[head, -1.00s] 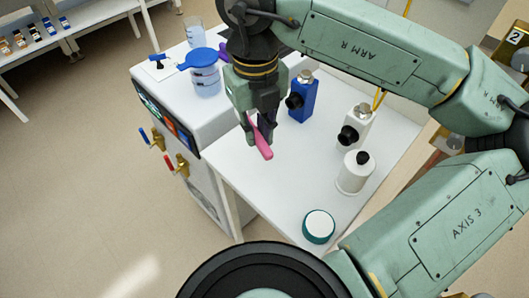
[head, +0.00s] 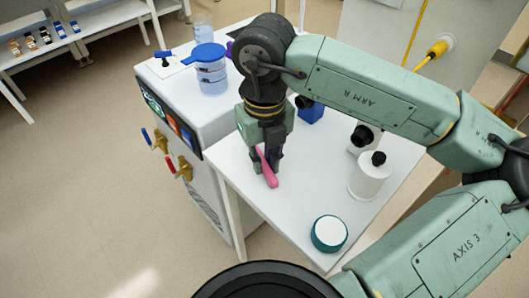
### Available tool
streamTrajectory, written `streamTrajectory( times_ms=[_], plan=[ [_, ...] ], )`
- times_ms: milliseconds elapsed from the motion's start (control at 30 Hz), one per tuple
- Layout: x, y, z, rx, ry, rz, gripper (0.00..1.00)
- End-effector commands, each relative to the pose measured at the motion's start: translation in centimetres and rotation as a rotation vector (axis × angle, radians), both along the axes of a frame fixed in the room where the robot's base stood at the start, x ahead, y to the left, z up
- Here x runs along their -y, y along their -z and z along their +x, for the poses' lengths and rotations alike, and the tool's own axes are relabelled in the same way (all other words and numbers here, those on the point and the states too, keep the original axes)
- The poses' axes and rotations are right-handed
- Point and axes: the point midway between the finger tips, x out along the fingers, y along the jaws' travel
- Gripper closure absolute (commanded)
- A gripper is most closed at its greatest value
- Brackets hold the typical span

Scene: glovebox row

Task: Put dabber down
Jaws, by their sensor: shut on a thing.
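The dabber is most likely the pink stick-like thing (head: 269,174) in my gripper (head: 267,165). My gripper points down over the front left part of the white table (head: 290,217) and is shut on the pink dabber. The dabber's lower end sticks out below the fingers, slightly tilted.
To the right stand a white bottle with a black cap (head: 370,177) and a teal-rimmed white round thing (head: 329,233). A blue bottle (head: 312,114) is partly hidden behind my arm. A blue-lidded jar (head: 211,72) stands on the machine at left.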

Motion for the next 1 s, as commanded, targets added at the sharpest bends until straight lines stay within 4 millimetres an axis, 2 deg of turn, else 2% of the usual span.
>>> streamTrajectory(
  times_ms=[567, 600, 867, 1000],
  plan=[
    [0.01, 0.83, 0.03, 0.001, 0.001, 0.000, 1.00],
    [0.01, 0.67, 0.03, 0.001, 0.001, 0.000, 0.84],
    [0.00, 0.64, 0.01, 0.000, 0.001, 0.000, 0.66],
    [0.00, 0.64, 0.01, 0.000, 0.001, 0.000, 0.66]
  ],
)
